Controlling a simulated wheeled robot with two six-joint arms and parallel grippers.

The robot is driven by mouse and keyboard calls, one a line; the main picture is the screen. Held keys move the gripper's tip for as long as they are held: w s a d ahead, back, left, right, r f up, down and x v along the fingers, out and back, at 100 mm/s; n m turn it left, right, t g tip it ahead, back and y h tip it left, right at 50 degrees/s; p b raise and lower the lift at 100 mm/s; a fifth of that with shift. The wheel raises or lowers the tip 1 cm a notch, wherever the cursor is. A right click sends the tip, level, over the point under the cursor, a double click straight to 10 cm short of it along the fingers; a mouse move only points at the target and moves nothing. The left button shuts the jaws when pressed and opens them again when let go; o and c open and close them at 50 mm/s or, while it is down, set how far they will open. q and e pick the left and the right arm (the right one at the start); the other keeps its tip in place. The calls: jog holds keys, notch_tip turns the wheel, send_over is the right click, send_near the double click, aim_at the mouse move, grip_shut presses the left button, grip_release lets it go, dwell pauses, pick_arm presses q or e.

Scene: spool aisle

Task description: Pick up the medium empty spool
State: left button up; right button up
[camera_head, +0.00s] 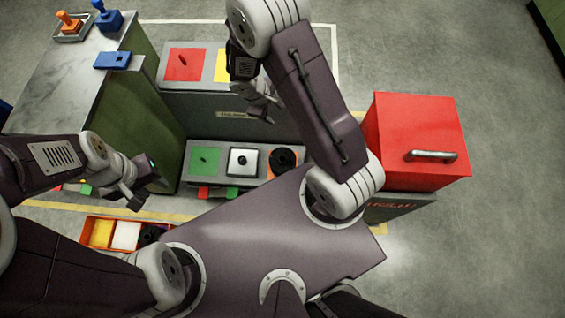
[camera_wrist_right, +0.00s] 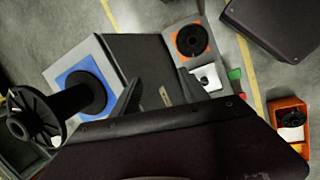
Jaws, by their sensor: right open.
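In the right wrist view a tall black empty spool (camera_wrist_right: 37,112) stands on a blue pad (camera_wrist_right: 74,75) at the left. A smaller-looking black spool (camera_wrist_right: 192,40) sits on an orange pad (camera_wrist_right: 176,48), and it also shows on the lower step in the head view (camera_head: 284,160). Which one is medium is not marked. My right gripper (camera_head: 265,103) is open and empty above the stepped stand; its fingers (camera_wrist_right: 162,84) lie between the two spools in the wrist view. My left gripper (camera_head: 138,188) hangs at the left, apart from the spools; its jaw opening is unclear.
The stepped stand (camera_head: 228,119) has red, yellow, green and white pads. A marble-topped counter (camera_head: 62,78) is at its left, a red box (camera_head: 415,132) at its right. An orange tray (camera_head: 89,220) holds another dark spool (camera_wrist_right: 292,118). Grey floor lies open at the right.

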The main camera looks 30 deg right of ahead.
notch_tip(320, 180, down, 16)
jog(key=a+n+b, duration=0.2)
jog(key=n+b, duration=0.2)
jog(key=b, duration=0.1)
jog(key=n+g+h+b, duration=0.1)
jog(key=n+b, duration=0.1)
send_near(282, 158)
jog(key=d+f+b, duration=0.1)
jog(key=f, duration=0.1)
jog(key=s+d+f+b, duration=0.1)
jog(key=d+f+b, duration=0.1)
jog(key=shift+s+d+f, duration=0.1)
jog(key=shift+s+f, duration=0.15)
jog(key=shift+f, duration=0.05)
pick_arm(q)
notch_tip(282, 158, down, 12)
pick_arm(e)
jog(key=shift+r, duration=0.1)
grip_shut()
